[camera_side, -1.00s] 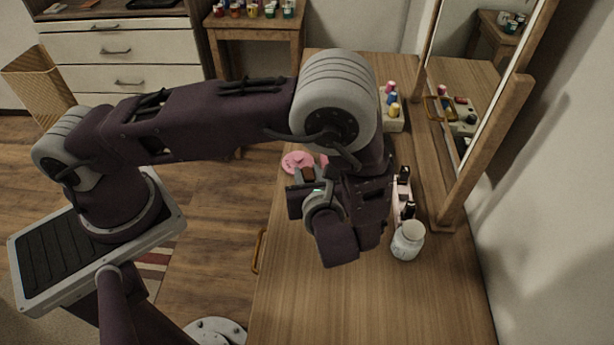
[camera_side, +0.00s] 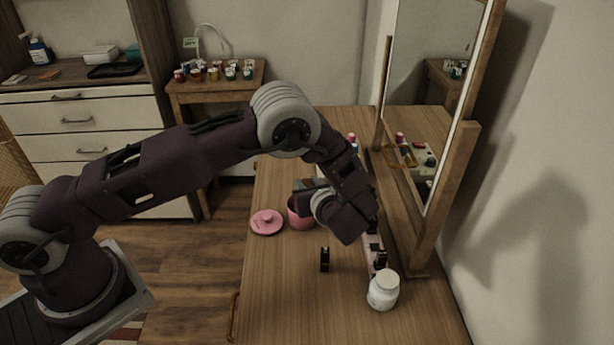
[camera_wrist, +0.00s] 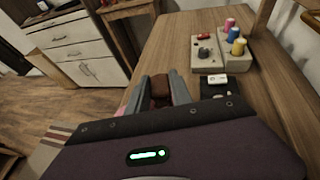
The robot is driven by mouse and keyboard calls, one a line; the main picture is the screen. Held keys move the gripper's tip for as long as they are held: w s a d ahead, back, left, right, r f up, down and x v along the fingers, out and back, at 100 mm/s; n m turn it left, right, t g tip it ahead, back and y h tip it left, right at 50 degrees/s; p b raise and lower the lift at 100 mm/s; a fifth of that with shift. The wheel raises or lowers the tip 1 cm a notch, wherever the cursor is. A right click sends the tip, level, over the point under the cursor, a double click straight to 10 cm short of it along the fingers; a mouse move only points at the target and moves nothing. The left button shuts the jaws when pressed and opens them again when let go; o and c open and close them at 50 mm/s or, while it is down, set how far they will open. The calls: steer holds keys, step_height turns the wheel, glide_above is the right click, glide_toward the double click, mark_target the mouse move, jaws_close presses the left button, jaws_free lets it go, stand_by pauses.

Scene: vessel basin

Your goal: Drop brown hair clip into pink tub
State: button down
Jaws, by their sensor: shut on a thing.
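The brown hair clip (camera_wrist: 160,88) is between the two grey fingers of my gripper (camera_wrist: 161,93) in the wrist view, and the fingers are shut on it. In the side view my gripper (camera_side: 307,186) is just above the pink tub, and the clip cannot be made out there. The pink tub (camera_side: 298,217) stands on the wooden table, partly hidden by my gripper. Its pink lid (camera_side: 266,222) lies flat to the left of it. I cannot tell whether the clip is directly over the opening.
A white jar (camera_side: 383,291) and a small black item (camera_side: 325,260) stand near the front of the table. A framed mirror (camera_side: 432,95) stands along the right. Spools (camera_wrist: 233,37) sit on a pale block. The table's front left is clear.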

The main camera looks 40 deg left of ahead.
steer(key=shift+f, duration=0.25)
steer(key=c, duration=1.1)
jaws_free()
steer(key=shift+o, duration=0.2)
steer(key=shift+s+d, duration=0.1)
steer(key=v, duration=0.7)
steer(key=s+a+r+n+g+h, duration=0.2)
steer(key=s+a+r+n+g, duration=0.1)
steer(key=s+r+n, duration=0.4)
steer(key=s+a+r+n+g+h, duration=0.25)
steer(key=s+a+r+n, duration=0.2)
steer(key=r, duration=0.55)
steer(key=s+d+r+n+t+h, duration=0.2)
steer(key=s+n, duration=0.4)
steer(key=s, duration=0.3)
steer(key=s+d+r+n+t+h, duration=0.2)
steer(key=s+r+n+h, duration=0.2)
steer(key=s, duration=0.5)
steer(key=shift+d+r+n+h, duration=0.35)
steer(key=shift+n+h, duration=0.3)
steer(key=shift+n, duration=0.6)
